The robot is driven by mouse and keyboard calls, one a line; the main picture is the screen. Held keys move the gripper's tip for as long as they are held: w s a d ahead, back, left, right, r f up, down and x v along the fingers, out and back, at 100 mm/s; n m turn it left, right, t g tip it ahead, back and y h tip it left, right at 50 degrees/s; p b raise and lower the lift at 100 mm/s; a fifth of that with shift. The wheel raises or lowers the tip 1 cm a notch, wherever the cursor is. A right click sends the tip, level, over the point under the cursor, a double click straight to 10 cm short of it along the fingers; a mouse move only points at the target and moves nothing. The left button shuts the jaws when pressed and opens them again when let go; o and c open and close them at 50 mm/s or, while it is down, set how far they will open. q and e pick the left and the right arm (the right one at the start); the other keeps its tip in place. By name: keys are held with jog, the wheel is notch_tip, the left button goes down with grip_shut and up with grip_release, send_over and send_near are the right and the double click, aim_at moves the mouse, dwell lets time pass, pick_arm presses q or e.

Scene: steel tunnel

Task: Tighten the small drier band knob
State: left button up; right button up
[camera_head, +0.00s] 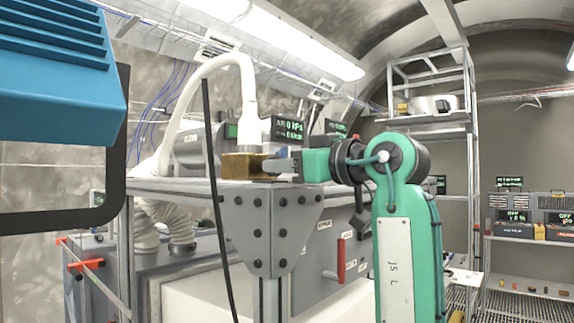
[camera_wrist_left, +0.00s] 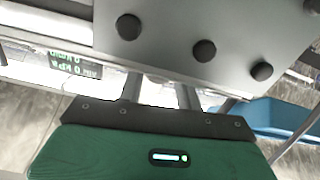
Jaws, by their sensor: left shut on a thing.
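A white hose (camera_head: 249,100) arches over and comes down into a brass-coloured band fitting (camera_head: 242,166) on top of the grey bolted frame. My left gripper (camera_head: 272,166), on the green arm, reaches in from the right of this fitting with its grey fingers against its right side. It is shut on a small part there, which I take to be the small drier band knob; the fingers cover it. In the left wrist view the fingers (camera_wrist_left: 160,90) run up behind the bolted plate (camera_wrist_left: 215,35), which hides their tips. My right gripper is not in view.
The grey bolted corner (camera_head: 270,232) stands just below my left gripper. A red handle (camera_head: 341,260) sits on the cabinet front. A black cable (camera_head: 214,190) hangs before the frame. A blue housing (camera_head: 55,60) fills the upper left. Metal shelves (camera_head: 430,115) stand behind.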

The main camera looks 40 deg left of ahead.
pick_arm(q)
jog(key=shift+m, duration=1.2)
jog(key=m, duration=0.3)
jog(key=o, duration=1)
jog(key=s+d+b, duration=0.1)
jog(key=d+b, duration=0.3)
jog(key=d, duration=1)
